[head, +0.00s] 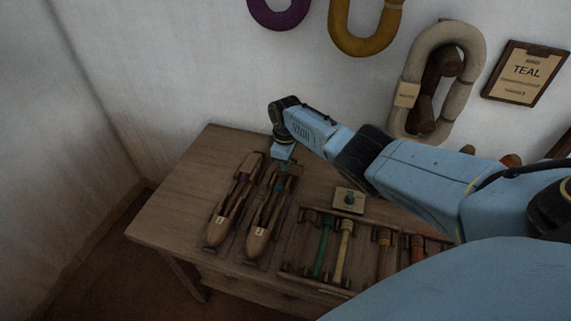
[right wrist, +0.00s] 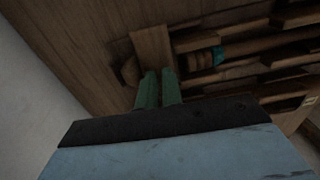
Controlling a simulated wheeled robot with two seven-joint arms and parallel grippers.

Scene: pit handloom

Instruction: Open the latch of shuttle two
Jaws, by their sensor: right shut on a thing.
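Two long wooden shuttles lie side by side on the table, each with a small pale number label near its front end. The right-hand one, shuttle two (head: 262,220), holds a bobbin with a teal band (right wrist: 220,54). My right gripper (head: 282,162) is over its far end. In the right wrist view, the gripper's two green fingers (right wrist: 159,88) are close together at a flat wooden latch (right wrist: 151,48) lying across the shuttle's end, and are shut on it. The fingertips partly hide the latch, and I cannot tell how far it is turned. My left gripper is not in view.
The other shuttle (head: 227,208) lies close on the left of the wooden table (head: 180,212). A small box with a dark knob (head: 349,199) and a rack of coloured bobbins (head: 320,246) stand to the right. Yarn hanks and a "TEAL" board (head: 525,73) hang on the wall.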

